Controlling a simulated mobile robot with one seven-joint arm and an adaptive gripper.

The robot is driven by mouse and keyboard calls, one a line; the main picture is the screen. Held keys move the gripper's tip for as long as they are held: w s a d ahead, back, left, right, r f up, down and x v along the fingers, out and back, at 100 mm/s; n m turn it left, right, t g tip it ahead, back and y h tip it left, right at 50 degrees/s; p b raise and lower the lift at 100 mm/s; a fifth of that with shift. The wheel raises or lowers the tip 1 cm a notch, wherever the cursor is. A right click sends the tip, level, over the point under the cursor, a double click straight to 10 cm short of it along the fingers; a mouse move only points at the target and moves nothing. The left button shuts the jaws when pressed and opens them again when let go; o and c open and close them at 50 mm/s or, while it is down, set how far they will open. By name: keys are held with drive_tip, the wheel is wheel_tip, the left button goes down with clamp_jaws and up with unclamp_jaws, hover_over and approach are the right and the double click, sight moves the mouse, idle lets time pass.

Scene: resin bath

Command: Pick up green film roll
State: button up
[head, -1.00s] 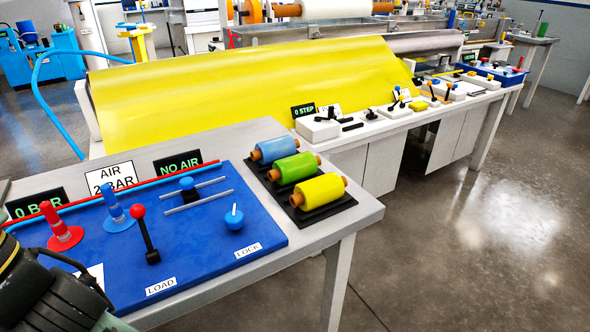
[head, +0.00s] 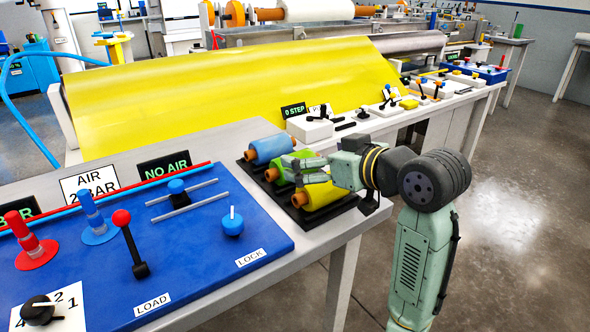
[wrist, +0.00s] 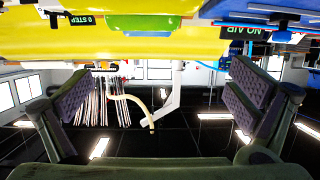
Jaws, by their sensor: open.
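The green film roll (head: 276,173) lies between the blue roll (head: 270,149) and the yellow roll (head: 325,194) on a black rack at the table's right end. My gripper (head: 296,170) reaches in from the right, its fingers over the green and yellow rolls in the head view and hiding part of them. The fingers are open, with nothing between them. In the upside-down wrist view, the fingers stand wide apart left and right, and the green roll (wrist: 145,22) shows at the top centre, ahead of them. I cannot tell whether a finger touches a roll.
A blue panel (head: 190,245) with a red-knobbed lever and blue knobs fills the table's left part. A "0 STEP" sign (head: 293,113) and a white control box (head: 310,128) stand behind the rolls. A large yellow film sheet (head: 220,90) slopes behind. Open floor lies right.

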sight(275, 173)
drive_tip(key=d, duration=0.1)
drive_tip(key=d+f, duration=0.1)
drive_tip(key=s+d, duration=0.1)
drive_tip(key=shift+d+f+g+h, duration=0.1)
drive_tip(key=shift+f+g+h, duration=0.2)
drive_tip(key=shift+f, duration=0.05)
drive_tip(key=p+x, duration=0.1)
drive_tip(key=x, duration=0.9)
drive_tip(key=shift+w+f, duration=0.1)
drive_tip(key=shift+w, duration=0.2)
drive_tip(key=shift+c, duration=0.6)
drive_tip(key=c, duration=1.2)
